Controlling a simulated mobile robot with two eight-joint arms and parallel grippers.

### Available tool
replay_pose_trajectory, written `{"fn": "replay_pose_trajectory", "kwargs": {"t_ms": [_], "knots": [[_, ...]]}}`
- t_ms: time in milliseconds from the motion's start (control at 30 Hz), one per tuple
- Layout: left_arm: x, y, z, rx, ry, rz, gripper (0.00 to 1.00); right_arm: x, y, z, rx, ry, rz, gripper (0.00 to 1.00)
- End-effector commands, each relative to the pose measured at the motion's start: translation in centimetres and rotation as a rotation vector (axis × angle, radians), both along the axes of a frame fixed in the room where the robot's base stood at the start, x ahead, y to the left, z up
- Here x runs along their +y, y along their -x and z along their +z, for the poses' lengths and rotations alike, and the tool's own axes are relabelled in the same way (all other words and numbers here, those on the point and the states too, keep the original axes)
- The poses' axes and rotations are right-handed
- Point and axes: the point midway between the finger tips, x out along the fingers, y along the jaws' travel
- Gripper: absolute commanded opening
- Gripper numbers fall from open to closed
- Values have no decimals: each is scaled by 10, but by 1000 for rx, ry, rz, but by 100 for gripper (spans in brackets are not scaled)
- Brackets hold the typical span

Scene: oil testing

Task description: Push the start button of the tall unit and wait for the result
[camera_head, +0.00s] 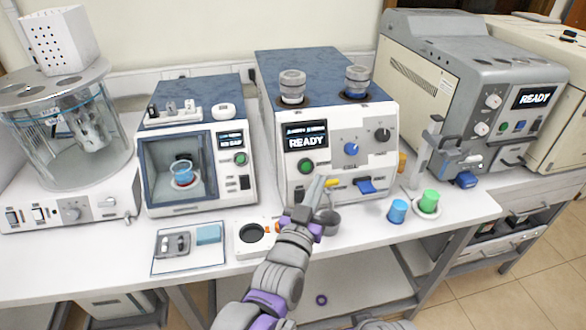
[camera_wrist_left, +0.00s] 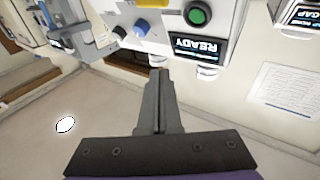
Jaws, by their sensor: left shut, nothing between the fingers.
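The middle unit (camera_head: 338,118) stands on the bench with a blue top and a white front. Its display (camera_head: 306,138) reads READY. A round green button (camera_head: 306,167) sits below the display, with a blue knob (camera_head: 351,149) to its right. The green button (camera_wrist_left: 197,15) and the display (camera_wrist_left: 198,50) also show upside down in the left wrist view. My left gripper (camera_head: 318,184) is shut and empty, its tips in front of the unit just below and right of the green button. I cannot tell any contact; the button looks uncovered. My right gripper is not in view.
A smaller unit with a window (camera_head: 177,156) stands to the left, a larger machine (camera_head: 478,88) with a READY display to the right. A blue cup (camera_head: 398,211) and a green cup (camera_head: 429,201) stand at the front right. A tray (camera_head: 188,265) lies at the front left.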

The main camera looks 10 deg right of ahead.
Motion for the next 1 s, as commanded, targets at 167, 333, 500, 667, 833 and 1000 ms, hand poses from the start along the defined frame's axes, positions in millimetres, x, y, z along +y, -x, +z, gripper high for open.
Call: {"fn": "replay_pose_trajectory", "kwargs": {"t_ms": [167, 333, 500, 667, 833, 1000], "knots": [[0, 0, 0, 1, -1, 0, 0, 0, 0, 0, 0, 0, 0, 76], [1, -2, -2, 2, 0, 1, 0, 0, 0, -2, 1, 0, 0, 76], [1, -15, -10, 3, -1, 2, 0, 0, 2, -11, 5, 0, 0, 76], [2, -36, -21, 4, -2, 3, 0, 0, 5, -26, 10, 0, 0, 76], [3, -58, -31, 3, -3, 2, 0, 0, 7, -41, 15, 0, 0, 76], [4, -73, -36, 3, -1, 2, 0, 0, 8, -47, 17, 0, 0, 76]]}}
